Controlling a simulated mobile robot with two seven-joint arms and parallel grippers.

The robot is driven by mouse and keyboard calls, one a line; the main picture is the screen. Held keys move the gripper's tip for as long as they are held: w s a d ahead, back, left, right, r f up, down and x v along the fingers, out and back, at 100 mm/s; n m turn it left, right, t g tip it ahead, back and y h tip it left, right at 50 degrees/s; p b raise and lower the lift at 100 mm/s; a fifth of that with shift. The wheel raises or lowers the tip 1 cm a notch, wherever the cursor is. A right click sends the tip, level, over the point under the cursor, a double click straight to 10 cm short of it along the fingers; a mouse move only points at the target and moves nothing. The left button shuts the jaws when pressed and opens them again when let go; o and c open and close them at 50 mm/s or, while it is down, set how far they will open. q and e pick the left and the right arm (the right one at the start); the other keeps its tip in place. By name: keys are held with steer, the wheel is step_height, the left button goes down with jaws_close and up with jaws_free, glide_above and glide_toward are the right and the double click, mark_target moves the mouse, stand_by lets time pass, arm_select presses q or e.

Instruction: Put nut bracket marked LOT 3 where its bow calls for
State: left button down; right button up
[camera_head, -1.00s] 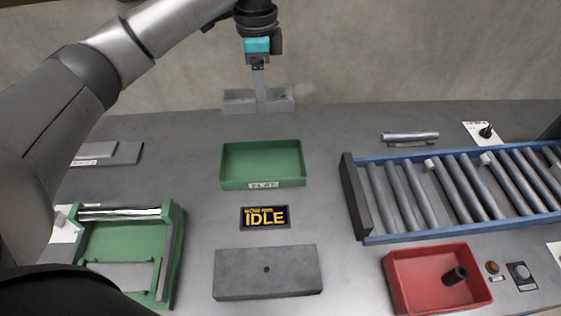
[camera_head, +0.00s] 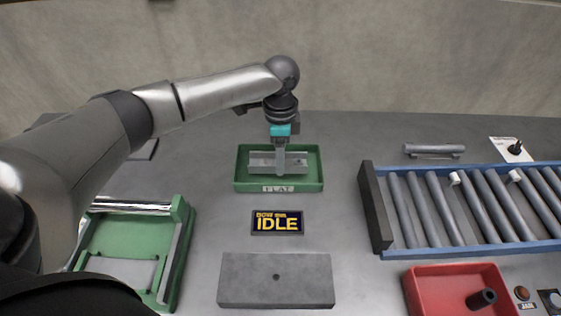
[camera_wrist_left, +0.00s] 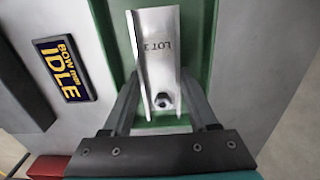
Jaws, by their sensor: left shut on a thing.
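The nut bracket (camera_wrist_left: 158,60) is a light grey channel with "LOT 3" on its inner face and a nut near one end. My left gripper (camera_head: 281,172) is shut on the bracket (camera_head: 262,161), which shows in the head view over the green tray labelled FLAT (camera_head: 279,188). The bracket lies lengthwise within the tray's outline; whether it touches the tray floor I cannot tell. In the left wrist view the fingers of my left gripper (camera_wrist_left: 163,105) stand on both sides of the bracket. The display (camera_head: 277,222) reads "BOW mm IDLE". My right gripper is not in view.
A grey block with a small hole (camera_head: 276,280) lies in front of the display. A roller conveyor with blue rails (camera_head: 470,251) and a red bin (camera_head: 430,275) stand at right. Another green tray (camera_head: 172,230) is at left. The table around the display is bare.

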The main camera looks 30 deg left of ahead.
arm_select(q)
steer(key=shift+f, duration=0.75)
steer(key=shift+f, duration=0.1)
steer(key=shift+c, duration=0.9)
jaws_free()
step_height(320, 180, up, 12)
steer(key=p, duration=0.2)
steer(key=shift+p, duration=0.3)
